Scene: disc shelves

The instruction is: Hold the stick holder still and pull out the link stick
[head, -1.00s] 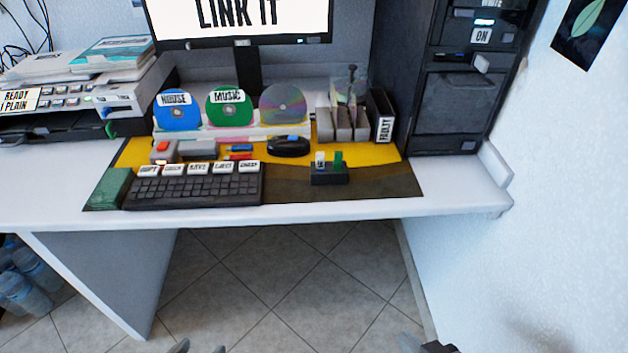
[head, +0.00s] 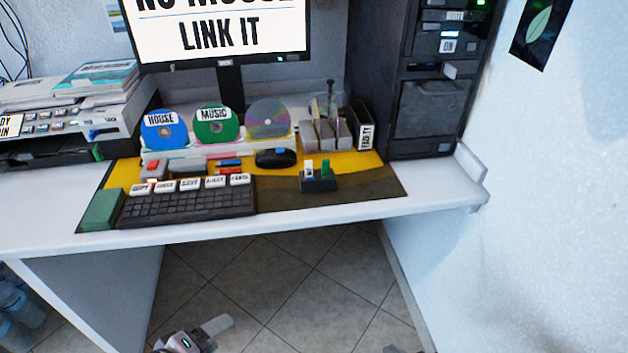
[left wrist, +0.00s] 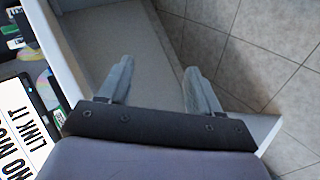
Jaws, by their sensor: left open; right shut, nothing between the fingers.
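The stick holder (head: 319,183) is a small dark block on the mat at the right of the desk. A white stick (head: 308,168) and a green stick (head: 326,168) stand upright in it. I cannot read which is the link stick. My left gripper (head: 203,332) is below and in front of the desk edge, well apart from the holder. The left wrist view shows its two fingers (left wrist: 157,80) spread and empty. My right gripper (head: 392,349) barely shows at the bottom edge, also far from the holder; it is shut with nothing in it.
A keyboard (head: 187,207) lies left of the holder, and a black mouse (head: 276,157) behind it. Discs, grey slots (head: 325,137) and a monitor (head: 225,30) stand behind. A dark tower (head: 430,105) stands at the right. The desk's front edge (head: 290,228) lies between grippers and holder.

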